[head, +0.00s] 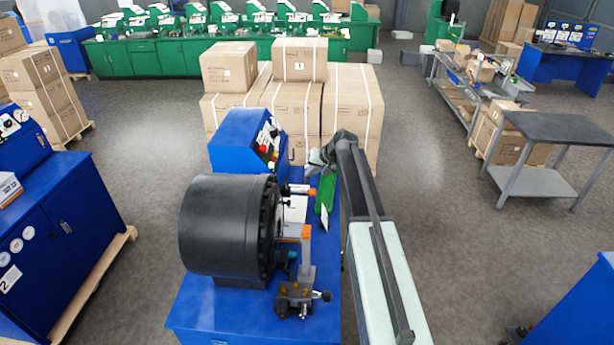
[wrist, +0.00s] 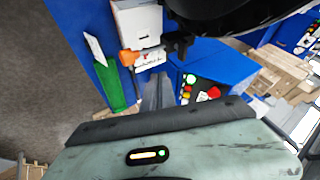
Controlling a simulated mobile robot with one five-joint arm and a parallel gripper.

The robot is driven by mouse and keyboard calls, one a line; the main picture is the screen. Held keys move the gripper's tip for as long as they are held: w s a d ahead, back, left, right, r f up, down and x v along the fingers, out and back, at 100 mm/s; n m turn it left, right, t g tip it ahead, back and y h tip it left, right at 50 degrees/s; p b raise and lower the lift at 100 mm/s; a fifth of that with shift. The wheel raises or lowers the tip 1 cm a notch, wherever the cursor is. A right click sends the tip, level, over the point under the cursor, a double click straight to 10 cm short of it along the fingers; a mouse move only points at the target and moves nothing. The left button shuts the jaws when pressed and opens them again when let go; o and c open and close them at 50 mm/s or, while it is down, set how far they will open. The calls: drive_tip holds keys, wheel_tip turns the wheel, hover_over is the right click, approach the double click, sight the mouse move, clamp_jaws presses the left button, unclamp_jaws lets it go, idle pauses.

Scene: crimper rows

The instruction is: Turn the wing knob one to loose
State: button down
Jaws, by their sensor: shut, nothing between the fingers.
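The blue crimper machine (head: 190,305) carries a large black drum head (head: 228,228). An orange-tipped handle (head: 309,191) sticks out to the right of the drum and also shows in the wrist view (wrist: 129,58). A second orange-topped post (head: 306,232) stands nearer, above a bracket with dark knobs (head: 302,296). I cannot tell which part is wing knob one. My gripper (head: 318,163) is beyond the handle, near the control panel. In the wrist view my gripper (wrist: 158,80) is shut and empty, apart from the handle.
A blue control box (head: 236,138) with coloured buttons stands behind the drum. A green piece (head: 326,190) and a white box (head: 295,209) sit close by my arm. Stacked cartons (head: 350,110) stand behind.

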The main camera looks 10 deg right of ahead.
sight(285, 185)
drive_tip(key=w+a+f+b, duration=0.5)
drive_tip(key=a+f, duration=0.1)
drive_tip(key=shift+a, duration=0.15)
drive_tip(key=shift+f, duration=0.1)
